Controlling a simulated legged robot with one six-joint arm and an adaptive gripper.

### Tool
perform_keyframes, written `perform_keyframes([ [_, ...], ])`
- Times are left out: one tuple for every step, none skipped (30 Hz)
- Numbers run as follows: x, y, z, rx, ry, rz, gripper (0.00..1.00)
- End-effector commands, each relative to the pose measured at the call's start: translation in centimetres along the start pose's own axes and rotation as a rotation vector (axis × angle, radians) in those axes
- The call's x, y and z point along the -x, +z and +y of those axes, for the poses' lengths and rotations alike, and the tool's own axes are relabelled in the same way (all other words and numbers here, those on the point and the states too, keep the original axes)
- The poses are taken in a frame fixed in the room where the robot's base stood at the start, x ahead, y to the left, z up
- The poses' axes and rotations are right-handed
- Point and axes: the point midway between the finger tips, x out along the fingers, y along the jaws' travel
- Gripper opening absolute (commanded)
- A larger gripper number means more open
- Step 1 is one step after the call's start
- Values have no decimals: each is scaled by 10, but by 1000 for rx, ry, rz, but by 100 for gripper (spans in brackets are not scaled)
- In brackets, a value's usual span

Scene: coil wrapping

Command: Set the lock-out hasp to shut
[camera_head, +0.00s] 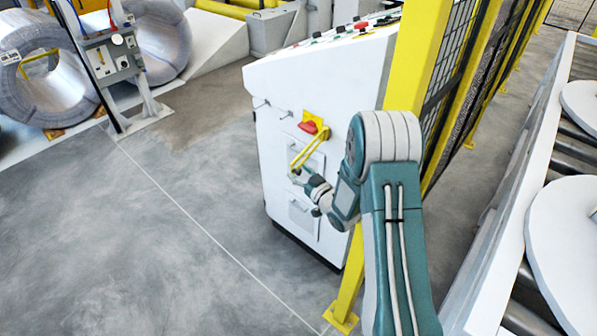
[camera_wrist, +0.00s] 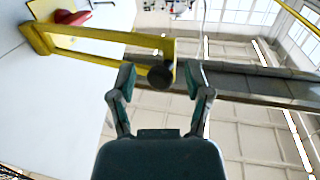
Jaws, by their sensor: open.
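The yellow lock-out hasp (camera_head: 309,152) is on the white cabinet's side, beside a red switch knob (camera_head: 307,127). In the head view it slants down and left from the knob toward my gripper (camera_head: 299,176). In the wrist view the hasp (camera_wrist: 100,34) is a long slotted yellow bar reaching out from the cabinet face, with a dark round knob (camera_wrist: 160,77) at its free end. My gripper (camera_wrist: 159,82) is open, with one finger on each side of that dark knob. I cannot tell whether either finger touches it. The red switch knob (camera_wrist: 70,17) shows near the bar's other end.
The white cabinet (camera_head: 275,85) has buttons on its sloped top. A roller conveyor (camera_head: 520,230) is at the far right. The floor (camera_head: 130,240) to the left is clear; wire coils stand behind it.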

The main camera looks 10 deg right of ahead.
Motion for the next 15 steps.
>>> perform_keyframes([
  [-3,0,-1,0,-1,-1,64],
  [-4,0,-1,0,-1,-1,64],
  [-6,0,0,-1,-1,-1,64],
  [-6,0,0,-1,-1,-1,64],
  [-6,0,0,-1,-1,-1,64],
  [-6,0,0,-1,0,-1,64],
  [-6,0,0,-1,0,-1,64],
  [-6,0,0,-1,0,-1,64],
  [-6,0,0,-1,0,-1,64],
  [-6,0,0,-1,0,-1,64],
  [-6,0,0,-1,0,-1,50],
  [-6,0,0,0,0,-1,32],
  [-6,0,0,0,0,-1,19],
  [-6,0,0,0,0,-1,6],
  [-6,0,0,0,1,-1,0],
])
